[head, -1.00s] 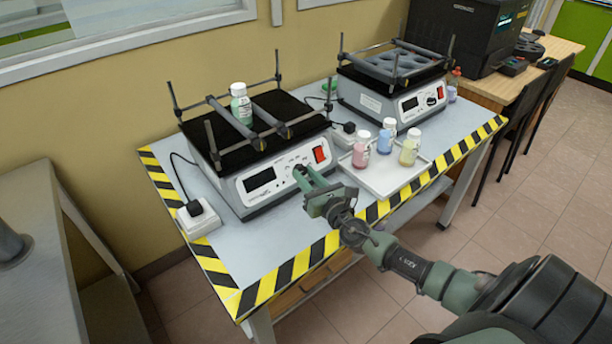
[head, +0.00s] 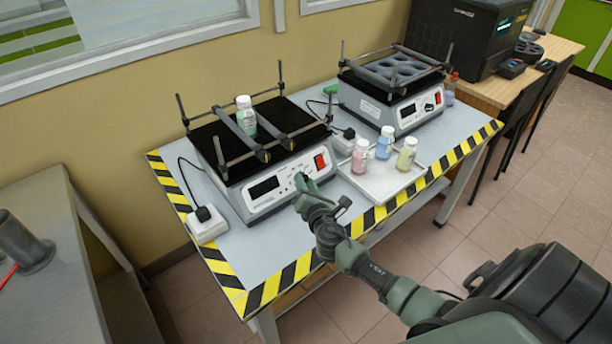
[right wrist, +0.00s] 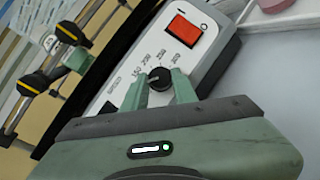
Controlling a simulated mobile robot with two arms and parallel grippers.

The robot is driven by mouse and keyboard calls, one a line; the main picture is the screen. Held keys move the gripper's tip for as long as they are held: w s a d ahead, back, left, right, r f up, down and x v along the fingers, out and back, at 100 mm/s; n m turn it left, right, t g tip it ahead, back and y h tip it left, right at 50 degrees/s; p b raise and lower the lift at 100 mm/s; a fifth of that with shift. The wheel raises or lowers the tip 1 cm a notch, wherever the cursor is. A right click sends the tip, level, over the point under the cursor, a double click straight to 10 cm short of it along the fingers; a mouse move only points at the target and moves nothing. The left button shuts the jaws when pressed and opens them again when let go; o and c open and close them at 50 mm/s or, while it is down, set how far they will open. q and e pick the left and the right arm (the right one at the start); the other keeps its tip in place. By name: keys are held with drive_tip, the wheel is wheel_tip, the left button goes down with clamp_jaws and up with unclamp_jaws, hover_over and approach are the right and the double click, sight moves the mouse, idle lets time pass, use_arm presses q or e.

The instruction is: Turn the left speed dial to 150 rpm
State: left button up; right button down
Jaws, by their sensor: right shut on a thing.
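The left shaker (head: 262,170) stands on the table with a dark display (head: 264,187) and a red switch (head: 320,162) on its front panel. My right gripper (head: 300,180) is at this panel, its fingers covering the dial in the head view. In the right wrist view the black speed dial (right wrist: 159,78) sits between the two fingertips of my right gripper (right wrist: 160,88), which is shut on it. Small scale numbers are printed around the dial; its exact setting is hard to read. My left gripper is not in view.
A capped bottle (head: 246,116) stands on the left shaker's platform between bars. A white tray (head: 376,190) with three small bottles lies to the right. A second shaker (head: 394,98) stands farther back. A white power socket block (head: 207,225) is at the left.

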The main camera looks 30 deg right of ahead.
drive_tip(key=m+g+p, duration=0.1)
drive_tip(key=m+p, duration=0.1)
drive_tip(key=m+g+p, duration=0.1)
drive_tip(key=m+p, duration=0.1)
drive_tip(key=m, duration=0.1)
drive_tip(key=m+g+h+p, duration=0.1)
drive_tip(key=m+p, duration=0.1)
drive_tip(key=shift+w+r+p, duration=0.15)
drive_tip(key=shift+r+p, duration=0.2)
drive_tip(key=shift+m+g, duration=0.3)
drive_tip(key=shift+g, duration=0.1)
drive_tip(key=c, duration=1.1)
unclamp_jaws()
drive_tip(key=shift+a, duration=0.1)
drive_tip(key=v, duration=0.7)
drive_tip(key=shift+s+a, duration=0.15)
drive_tip(key=shift+s, duration=0.25)
